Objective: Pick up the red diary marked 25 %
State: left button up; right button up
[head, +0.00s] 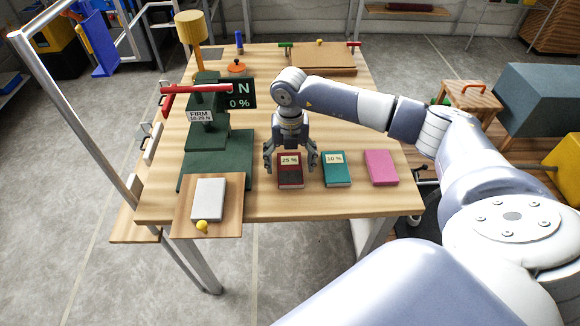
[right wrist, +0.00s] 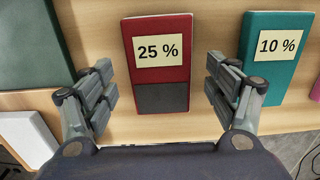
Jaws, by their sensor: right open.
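The red diary (head: 290,178) marked 25 % lies flat near the front of the wooden table, left of a teal diary. It also shows in the right wrist view (right wrist: 160,72), with its label at the far end and a dark shaded patch on its near half. My right gripper (head: 291,166) is open above the diary, with one finger toward each long side. In the right wrist view the open fingers (right wrist: 166,88) stand left and right of the diary, apart from it. My left gripper is not in view.
The teal diary (head: 335,169) marked 10 % and a pink diary (head: 381,167) lie to the right. A green press (head: 208,140) with a red handle stands left. A white block (head: 208,199) lies on a wooden board at front left. The table (head: 320,204) is clear in front.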

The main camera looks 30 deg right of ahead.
jog(key=shift+f, duration=0.5)
jog(key=shift+c, duration=0.2)
jog(key=c, duration=1.1)
jog(key=shift+r, duration=0.1)
jog(key=shift+c, duration=0.2)
jog(key=shift+r, duration=0.5)
notch_tip(320, 180, up, 2)
jog(key=shift+w+r+b, duration=0.15)
jog(key=shift+r+b, duration=0.05)
jog(key=shift+b, duration=0.45)
jog(key=w+d+b, duration=0.1)
jog(key=w+d, duration=0.2)
jog(key=w, duration=0.1)
jog(key=w+d+r+b, duration=0.1)
jog(key=w+d, duration=0.2)
jog(key=w, duration=0.1)
jog(key=w+d+b, duration=0.2)
jog(key=w+d, duration=0.1)
jog(key=w, duration=0.1)
jog(key=shift+w+r, duration=0.2)
jog(key=shift+w, duration=0.2)
